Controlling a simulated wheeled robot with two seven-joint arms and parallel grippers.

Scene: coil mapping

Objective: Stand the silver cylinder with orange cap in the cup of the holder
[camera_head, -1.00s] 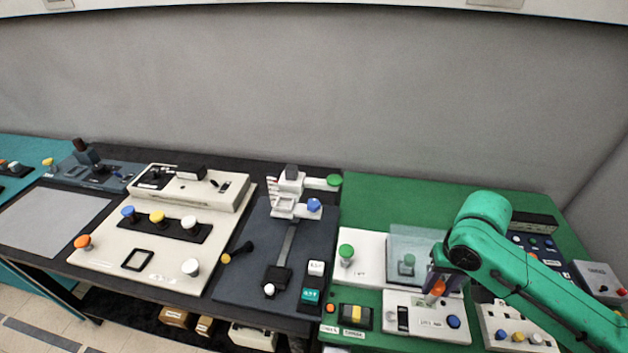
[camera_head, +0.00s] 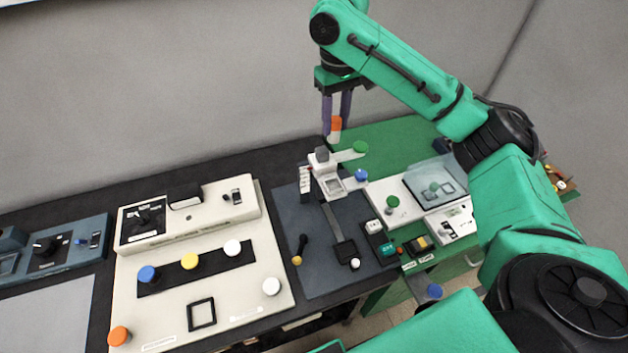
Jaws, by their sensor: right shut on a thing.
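My right gripper (camera_head: 337,112) is shut on the silver cylinder with orange cap (camera_head: 335,134), its fingers pointing down. The orange cap shows between the fingers, with a pale part of the cylinder below it. The cylinder looks close to upright. In the picture it is just above the white holder (camera_head: 333,184), which stands on the dark grey panel (camera_head: 315,262). The holder has a square white frame and a grey block on top; I cannot clearly make out its cup. The cylinder looks clear of the holder, but the gap in depth is hard to tell. My left gripper is not in view.
A green-knobbed lever (camera_head: 359,148) and a blue knob (camera_head: 361,175) stick out beside the holder. A cream panel (camera_head: 217,268) with coloured knobs lies left. My arm hides the far right.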

